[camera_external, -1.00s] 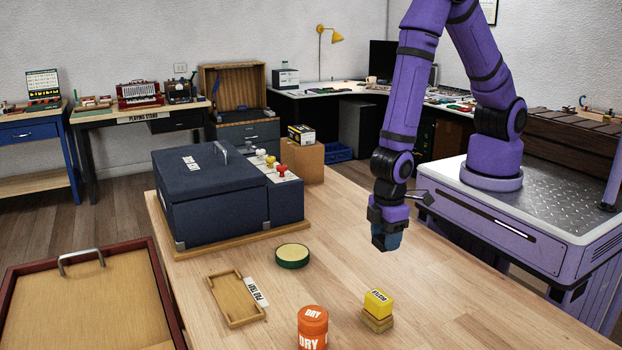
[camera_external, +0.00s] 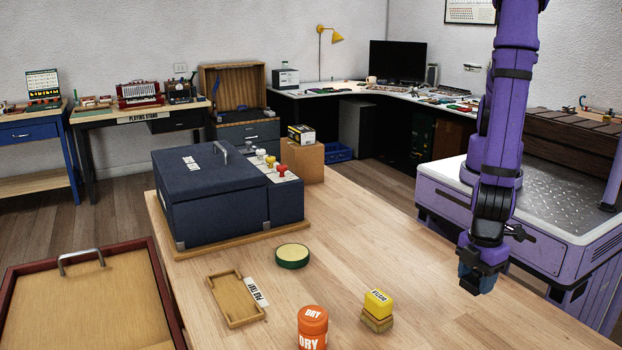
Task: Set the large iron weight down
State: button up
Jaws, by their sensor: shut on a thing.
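My gripper (camera_external: 474,281) points down near the right edge of the wooden table. It is shut on a small dark blue-grey block, which I take to be the large iron weight (camera_external: 470,287). The jaws hide much of it. The block seems to hang above the table top, but the gap under it is hard to judge from this view.
A yellow-topped wooden block (camera_external: 377,310), an orange DRY tin (camera_external: 312,328), a green-rimmed round pad (camera_external: 292,256) and a pad tray (camera_external: 233,299) stand on the table (camera_external: 400,250). A dark blue case (camera_external: 215,200) stands at the back left. The table's right side is mostly bare.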

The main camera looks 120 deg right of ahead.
aim_at(468, 312)
jog(key=shift+f, duration=3.3)
jog(key=shift+f, duration=0.1)
jog(key=o, duration=1.2)
jog(key=shift+c, duration=0.2)
notch_tip(468, 312, up, 12)
jog(key=shift+r, duration=0.1)
